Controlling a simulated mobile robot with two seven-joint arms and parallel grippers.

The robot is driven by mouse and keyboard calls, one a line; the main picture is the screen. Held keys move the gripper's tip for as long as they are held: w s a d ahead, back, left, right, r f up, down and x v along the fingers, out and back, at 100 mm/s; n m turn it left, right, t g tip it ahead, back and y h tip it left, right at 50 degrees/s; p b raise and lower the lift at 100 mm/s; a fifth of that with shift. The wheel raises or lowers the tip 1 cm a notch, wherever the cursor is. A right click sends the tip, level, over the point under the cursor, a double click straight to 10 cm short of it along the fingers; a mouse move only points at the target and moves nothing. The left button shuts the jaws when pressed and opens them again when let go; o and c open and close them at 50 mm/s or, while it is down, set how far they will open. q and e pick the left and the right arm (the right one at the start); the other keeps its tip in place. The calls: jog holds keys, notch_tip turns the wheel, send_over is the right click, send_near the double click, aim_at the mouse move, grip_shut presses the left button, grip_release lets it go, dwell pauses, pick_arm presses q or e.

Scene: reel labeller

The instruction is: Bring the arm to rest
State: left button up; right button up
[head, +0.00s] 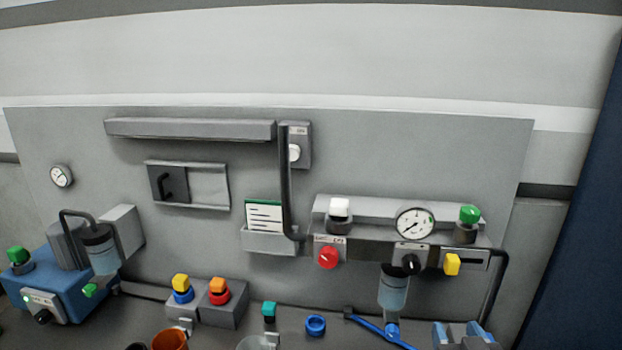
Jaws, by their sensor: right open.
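My right gripper (463,335) seems to be the grey and blue shape at the bottom edge, right of centre. It is cut off by the frame; its jaws are open and I see nothing between them. It is below the gauge panel (375,243) and apart from it in the picture. My left gripper does not show.
The gauge panel carries a dial (415,224), a red knob (328,257) and a hanging clear bowl (393,288). A blue machine (75,285) stands at the left. Button boxes (222,310), a blue ring (316,325) and an orange cup (170,340) occupy the bench.

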jog(key=s+a+f+n+g+y, duration=0.1)
jog(key=s+a+f+g+y, duration=0.1)
jog(key=s+f, duration=0.3)
jog(key=s+a+f+n+g+y+p, duration=0.1)
jog(key=s+f, duration=0.4)
jog(key=f, duration=0.9)
jog(key=s+a+f+n+g+y, duration=0.2)
jog(key=s+a+f, duration=0.2)
jog(key=f, duration=0.6)
jog(key=shift+s+a+g+y+p, duration=0.25)
jog(key=shift+s+g+y+p, duration=0.15)
jog(key=shift+s, duration=0.1)
dwell(0.8)
